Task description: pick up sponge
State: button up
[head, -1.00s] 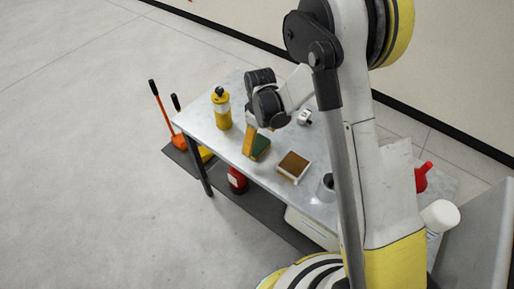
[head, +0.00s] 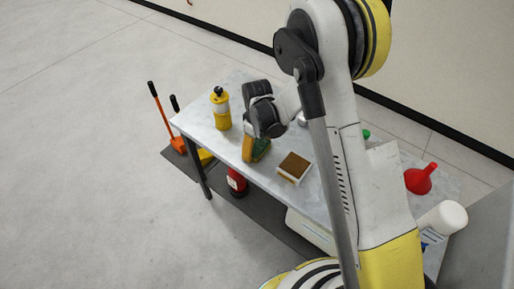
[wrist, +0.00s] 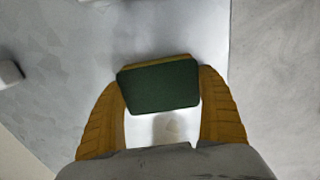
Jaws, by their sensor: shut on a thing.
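The sponge (wrist: 158,88) has a dark green face and a thin yellow edge. In the wrist view it sits between the two yellow fingers of my gripper (wrist: 160,100), which touch its left and right ends. In the head view the sponge (head: 262,149) shows as a green patch at the near edge of the table. My gripper (head: 250,148) is over it there, shut on it, and partly hides it. The gap between the sponge and the tabletop is too small to tell.
On the table (head: 215,150) stand a yellow bottle (head: 221,112) to the left and a brown-topped block (head: 294,167) to the right. A red funnel (head: 420,180) and a white container (head: 446,217) are farther right. A red object (head: 236,181) is under the table.

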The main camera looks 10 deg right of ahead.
aim_at(257, 145)
jog(key=shift+r, duration=0.1)
notch_tip(257, 145, up, 4)
jog(key=shift+r+p, duration=0.15)
jog(key=shift+p, duration=0.95)
jog(key=shift+s+d+r+p, duration=0.55)
jog(key=shift+s+d+r, duration=0.5)
jog(key=shift+d, duration=0.65)
jog(key=shift+s+d+r+p, duration=0.55)
jog(key=shift+s+d+r, duration=0.45)
jog(key=shift+d, duration=0.7)
jog(key=shift+s+d+r+p, duration=0.55)
jog(key=shift+s+d+r, duration=0.5)
jog(key=shift+d, duration=0.65)
jog(key=shift+w+r, duration=0.15)
jog(key=shift+w, duration=0.05)
jog(key=c, duration=0.3)
jog(key=shift+c, duration=0.2)
